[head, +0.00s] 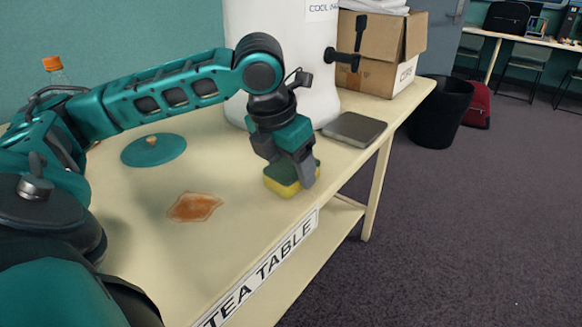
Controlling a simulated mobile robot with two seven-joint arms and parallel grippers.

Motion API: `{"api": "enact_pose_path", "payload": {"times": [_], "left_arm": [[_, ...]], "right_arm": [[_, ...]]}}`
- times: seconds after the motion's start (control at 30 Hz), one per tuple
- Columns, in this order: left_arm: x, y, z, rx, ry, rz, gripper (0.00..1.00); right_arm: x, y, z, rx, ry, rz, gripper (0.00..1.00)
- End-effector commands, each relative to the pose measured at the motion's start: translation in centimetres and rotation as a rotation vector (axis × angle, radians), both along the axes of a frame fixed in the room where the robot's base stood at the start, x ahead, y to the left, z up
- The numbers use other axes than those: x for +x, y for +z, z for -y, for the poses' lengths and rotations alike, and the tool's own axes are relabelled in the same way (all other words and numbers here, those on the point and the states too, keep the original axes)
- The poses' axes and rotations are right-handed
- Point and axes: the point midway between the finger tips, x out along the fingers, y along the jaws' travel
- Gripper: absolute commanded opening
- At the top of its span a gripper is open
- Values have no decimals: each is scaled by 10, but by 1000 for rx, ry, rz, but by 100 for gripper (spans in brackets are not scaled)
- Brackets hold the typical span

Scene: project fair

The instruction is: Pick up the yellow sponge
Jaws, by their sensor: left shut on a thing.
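The yellow sponge (284,188) has a dark green top layer and is near the front edge of the tea table (140,258). My left gripper (297,178) points down over it and is shut on it, with a finger along its right side. Part of the sponge's top is hidden by the gripper. I cannot tell whether the sponge touches the table. My right gripper is not in view.
An orange-brown spill (194,207) lies left of the sponge. A teal lid (153,150) lies behind the spill. A white cooler (290,60), a grey flat tray (354,129) and a cardboard box (375,50) stand behind. A black bin (440,112) is on the floor.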

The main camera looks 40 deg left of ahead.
Motion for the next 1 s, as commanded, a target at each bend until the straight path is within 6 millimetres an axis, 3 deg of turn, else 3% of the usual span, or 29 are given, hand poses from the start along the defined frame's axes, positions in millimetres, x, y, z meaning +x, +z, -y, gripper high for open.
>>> {"api": "enact_pose_path", "payload": {"times": [0.27, 0.43, 0.7, 1.0], "left_arm": [[1, 42, 0, -2, -1, 5, 38], [1, 89, 1, -3, -1, 6, 38], [1, 157, 1, -3, -1, 5, 38], [1, 194, 0, -2, 0, 1, 38]], "right_arm": [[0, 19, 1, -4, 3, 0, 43], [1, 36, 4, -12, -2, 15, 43], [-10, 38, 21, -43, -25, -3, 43], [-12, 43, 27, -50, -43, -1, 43]]}}
